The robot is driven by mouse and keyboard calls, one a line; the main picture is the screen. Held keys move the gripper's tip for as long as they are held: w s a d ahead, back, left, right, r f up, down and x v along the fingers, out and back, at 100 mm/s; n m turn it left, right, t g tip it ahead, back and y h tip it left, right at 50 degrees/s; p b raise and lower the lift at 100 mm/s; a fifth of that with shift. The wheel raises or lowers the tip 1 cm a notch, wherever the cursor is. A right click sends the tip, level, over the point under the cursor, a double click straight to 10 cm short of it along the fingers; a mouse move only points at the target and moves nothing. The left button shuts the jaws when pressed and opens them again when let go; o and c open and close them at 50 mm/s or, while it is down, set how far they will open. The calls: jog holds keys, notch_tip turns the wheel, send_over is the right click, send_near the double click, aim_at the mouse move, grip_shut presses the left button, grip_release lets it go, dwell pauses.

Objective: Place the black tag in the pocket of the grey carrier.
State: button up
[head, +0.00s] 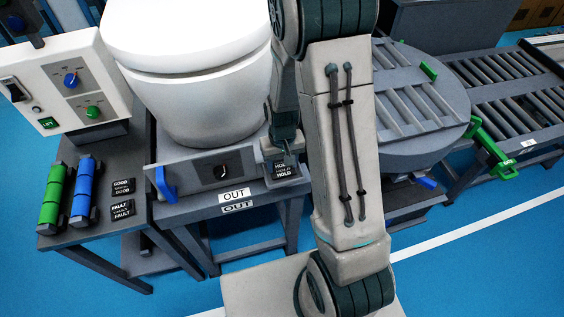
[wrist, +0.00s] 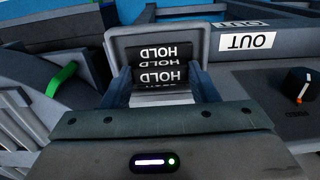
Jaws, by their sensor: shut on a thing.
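The black tag (head: 285,169) with white HOLD lettering is at the front right corner of the grey carrier (head: 190,177), below the toilet. In the wrist view the tag (wrist: 160,75) sits between the two fingers of my gripper (wrist: 163,84), which is shut on it. The pocket (wrist: 114,40) is a grey-rimmed holder on the carrier, and its rim shows around the tag's far side and edges. The tag overlaps the pocket opening; I cannot tell whether it rests on the pocket floor. In the head view my arm partly hides my gripper (head: 284,143).
Black GOOD (head: 123,187) and FAULT (head: 122,209) tags lie on the left bench beside green (head: 52,197) and blue (head: 84,190) cylinders. The white toilet (head: 200,80) stands close left of my gripper. A round grey roller table (head: 420,100) is at right.

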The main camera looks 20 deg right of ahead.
jog(key=shift+f, duration=0.45)
jog(key=shift+f, duration=0.2)
jog(key=o, duration=0.7)
jog(key=shift+r, duration=0.2)
